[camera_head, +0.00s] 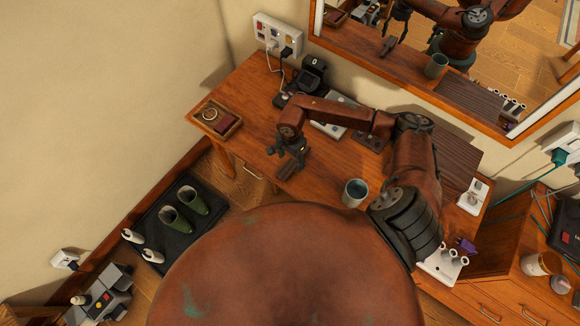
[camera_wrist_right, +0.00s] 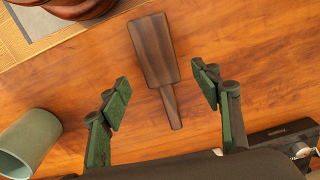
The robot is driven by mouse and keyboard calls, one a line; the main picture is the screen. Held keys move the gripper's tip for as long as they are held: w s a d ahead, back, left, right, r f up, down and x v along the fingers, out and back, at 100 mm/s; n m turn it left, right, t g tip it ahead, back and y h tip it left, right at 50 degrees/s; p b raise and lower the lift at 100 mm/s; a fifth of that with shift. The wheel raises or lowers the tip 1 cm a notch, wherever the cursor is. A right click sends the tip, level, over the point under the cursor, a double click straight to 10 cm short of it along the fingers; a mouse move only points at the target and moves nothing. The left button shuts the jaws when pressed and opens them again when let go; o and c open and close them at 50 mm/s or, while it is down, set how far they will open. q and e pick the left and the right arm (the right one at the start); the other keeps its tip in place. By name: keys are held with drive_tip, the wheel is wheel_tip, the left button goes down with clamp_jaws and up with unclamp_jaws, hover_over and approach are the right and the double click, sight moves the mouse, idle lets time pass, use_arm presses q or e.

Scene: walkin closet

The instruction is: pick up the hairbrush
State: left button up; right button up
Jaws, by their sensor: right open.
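The hairbrush (camera_wrist_right: 153,48) lies flat on the wooden table, a dark paddle with a narrow handle pointing down between my fingers in the wrist view. In the head view it is a small dark shape (camera_head: 287,171) close to the table's front edge, partly covered by my gripper. My right gripper (camera_wrist_right: 163,84) is open and empty, its two green fingers apart on either side of the brush; it also shows in the head view (camera_head: 287,147). I cannot tell its exact height above the table. My left gripper is not in view.
A green cup (camera_head: 355,193) stands right of the brush, also in the wrist view (camera_wrist_right: 28,143). A wooden tray (camera_head: 216,120) is at the table's left end. Devices, including a black one (camera_head: 312,73), line the back under a mirror (camera_head: 450,60). Boots stand on a floor mat (camera_head: 153,217).

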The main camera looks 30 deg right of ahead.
sight(290, 166)
drive_tip(key=shift+a+f, duration=0.15)
drive_tip(key=shift+f, duration=1.65)
drive_tip(key=shift+c, duration=0.7)
drive_tip(key=c, duration=1.1)
